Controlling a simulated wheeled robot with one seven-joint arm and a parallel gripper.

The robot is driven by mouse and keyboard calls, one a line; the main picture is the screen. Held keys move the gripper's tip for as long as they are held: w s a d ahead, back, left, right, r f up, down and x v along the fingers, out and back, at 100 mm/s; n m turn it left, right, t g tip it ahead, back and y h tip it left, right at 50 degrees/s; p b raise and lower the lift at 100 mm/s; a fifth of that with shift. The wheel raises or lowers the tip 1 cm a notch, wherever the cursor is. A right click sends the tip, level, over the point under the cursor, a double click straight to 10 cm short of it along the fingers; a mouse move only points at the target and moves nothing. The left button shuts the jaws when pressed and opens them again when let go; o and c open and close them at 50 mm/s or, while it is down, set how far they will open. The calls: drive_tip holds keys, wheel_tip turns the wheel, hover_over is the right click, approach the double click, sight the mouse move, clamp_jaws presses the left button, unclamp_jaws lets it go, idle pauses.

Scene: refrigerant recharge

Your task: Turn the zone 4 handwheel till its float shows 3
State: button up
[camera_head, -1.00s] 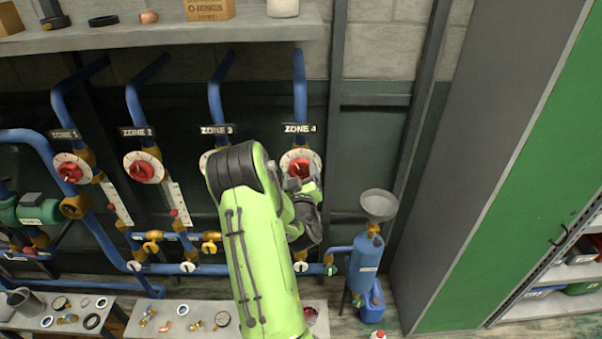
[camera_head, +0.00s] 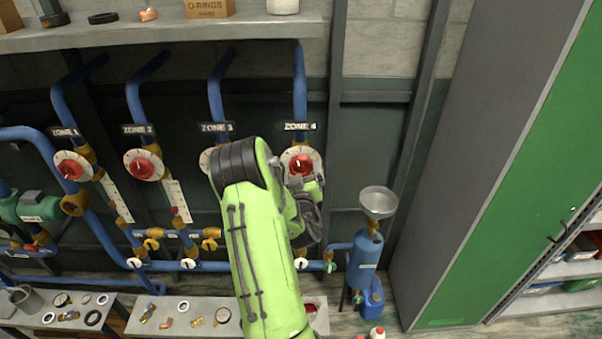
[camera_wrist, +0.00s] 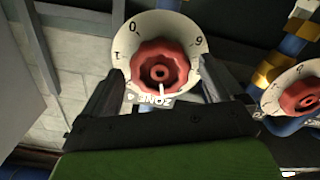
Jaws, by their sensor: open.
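The zone 4 handwheel (camera_head: 301,164) is a red knob with a white pointer mark on a round white dial, below the ZONE 4 sign (camera_head: 299,126). In the wrist view the red handwheel (camera_wrist: 159,66) lies just beyond and between my gripper's fingers (camera_wrist: 160,90). The dial (camera_wrist: 124,42) shows the figures 0 and 6 among others. My gripper (camera_head: 305,190) is open, just below the wheel in the head view, with the fingers apart and holding nothing. I cannot tell whether a finger touches the wheel. The zone 4 float is hidden behind my arm.
The zone 3 dial (camera_head: 207,160) is close on the left, partly covered by my arm. A blue tank with a grey funnel (camera_head: 378,201) stands at right. A low bench (camera_head: 120,320) with loose parts is below. A grey cabinet side (camera_head: 490,150) bounds the right.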

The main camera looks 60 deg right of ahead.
drive_tip(key=b+v, duration=0.3)
drive_tip(key=v, duration=0.4)
drive_tip(key=shift+b, duration=0.3)
drive_tip(key=w+a+r+y, duration=0.2)
drive_tip(key=w+a+y, duration=0.3)
drive_tip(key=a, duration=0.5)
drive_tip(key=w+a+r+y, duration=0.2)
drive_tip(key=w+a+y, duration=0.3)
drive_tip(key=a, duration=0.5)
drive_tip(key=s+a+r+n+g+y, duration=0.1)
drive_tip(key=s+a+n+y, duration=0.2)
drive_tip(key=s+a, duration=0.3)
drive_tip(key=s+a+r+n+g+y, duration=0.1)
drive_tip(key=s+a+n+y, duration=0.2)
drive_tip(key=a, duration=1.2)
drive_tip(key=s+n, duration=0.2)
drive_tip(key=s, duration=0.1)
drive_tip(key=shift+s+g, duration=0.3)
drive_tip(key=shift+s, duration=0.05)
